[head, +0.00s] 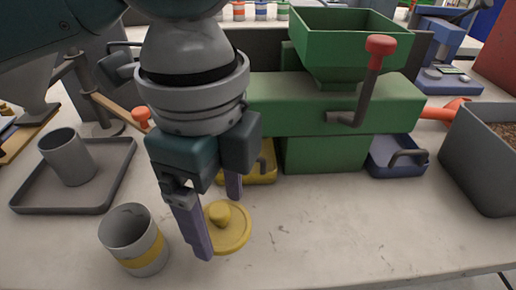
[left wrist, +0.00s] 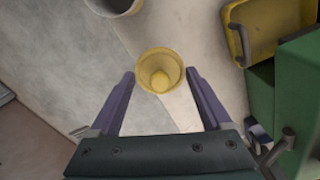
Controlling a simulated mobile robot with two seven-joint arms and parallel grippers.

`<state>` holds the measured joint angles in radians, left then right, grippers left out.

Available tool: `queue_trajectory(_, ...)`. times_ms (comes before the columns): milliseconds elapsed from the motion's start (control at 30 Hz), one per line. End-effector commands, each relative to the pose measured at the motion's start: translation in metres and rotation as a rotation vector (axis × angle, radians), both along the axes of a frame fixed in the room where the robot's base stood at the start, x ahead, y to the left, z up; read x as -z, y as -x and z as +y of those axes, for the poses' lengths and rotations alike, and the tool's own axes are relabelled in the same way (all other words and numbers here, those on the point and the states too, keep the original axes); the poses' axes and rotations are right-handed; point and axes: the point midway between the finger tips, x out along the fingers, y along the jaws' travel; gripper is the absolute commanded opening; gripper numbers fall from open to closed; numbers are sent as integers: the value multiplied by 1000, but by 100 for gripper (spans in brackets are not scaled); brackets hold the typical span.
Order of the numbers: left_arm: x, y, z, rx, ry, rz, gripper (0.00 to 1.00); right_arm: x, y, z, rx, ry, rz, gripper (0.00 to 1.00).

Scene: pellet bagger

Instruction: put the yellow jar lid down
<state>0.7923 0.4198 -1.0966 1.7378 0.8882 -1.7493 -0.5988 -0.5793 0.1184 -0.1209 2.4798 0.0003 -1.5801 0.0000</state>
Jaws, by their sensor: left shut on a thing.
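The yellow jar lid (head: 236,232) is a round disc with a knob on top, right of the jar in the head view. It also shows in the left wrist view (left wrist: 160,63), knob toward the camera. My left gripper (head: 218,227) points down with its purple fingers on either side of the lid, shut on it. The fingertips show at the lid's sides in the left wrist view (left wrist: 160,74). I cannot tell whether the lid touches the worktop. A grey jar with a yellow band (head: 143,252) stands open at front left. My right gripper is not in view.
A green bagging machine (head: 325,152) with a red-knobbed lever stands behind, with a yellow tray (head: 262,176) and blue tray (head: 397,163) by it. A grey tray (head: 112,187) with a grey cup (head: 66,158) is left. A pellet bin (head: 480,150) is right. The front-right worktop (head: 340,225) is clear.

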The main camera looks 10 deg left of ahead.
Motion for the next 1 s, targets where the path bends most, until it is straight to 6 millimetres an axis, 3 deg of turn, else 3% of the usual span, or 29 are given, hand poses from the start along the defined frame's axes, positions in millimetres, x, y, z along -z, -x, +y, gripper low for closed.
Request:
queue_trajectory(33,12,0,0,0,-1,2,30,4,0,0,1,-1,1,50)
queue_trajectory(233,30,0,0,0,0,-1,30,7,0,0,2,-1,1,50)
queue_trajectory(467,65,0,0,0,-1,1,30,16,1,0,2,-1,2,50)
queue_trajectory(900,72,0,0,1,0,0,30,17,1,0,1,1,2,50)
queue_trajectory(933,71,0,0,1,0,-1,85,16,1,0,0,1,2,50)
queue_trajectory(1000,71,0,0,1,0,-1,93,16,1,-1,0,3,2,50)
